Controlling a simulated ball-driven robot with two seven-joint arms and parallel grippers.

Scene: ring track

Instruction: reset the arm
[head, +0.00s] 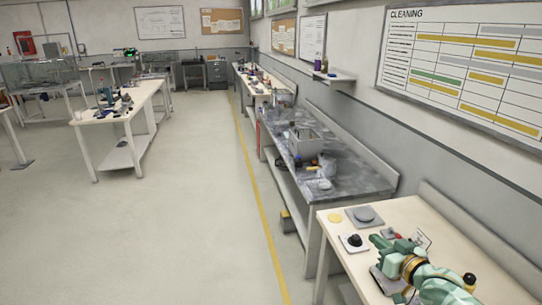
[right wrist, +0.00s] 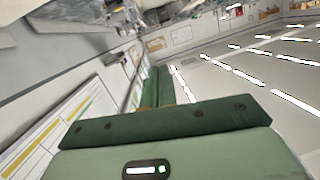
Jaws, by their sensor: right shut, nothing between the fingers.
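My right gripper (head: 378,241) is pale green and reaches in from the lower right in the head view. It is over the light-topped bench (head: 408,211), apart from the grey plate with a round disc (head: 366,215). In the right wrist view the two dark green fingers (right wrist: 158,84) lie side by side, shut, with nothing seen between them. That view is tilted, with the room and ceiling lights beyond the fingers. My left gripper is in neither view.
On the bench beside my right gripper are a black knob on a white base (head: 354,241) and a yellow disc (head: 334,218). A grey-topped bench (head: 350,178) with a metal box stands beyond. A cleaning board (head: 465,65) hangs on the right wall.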

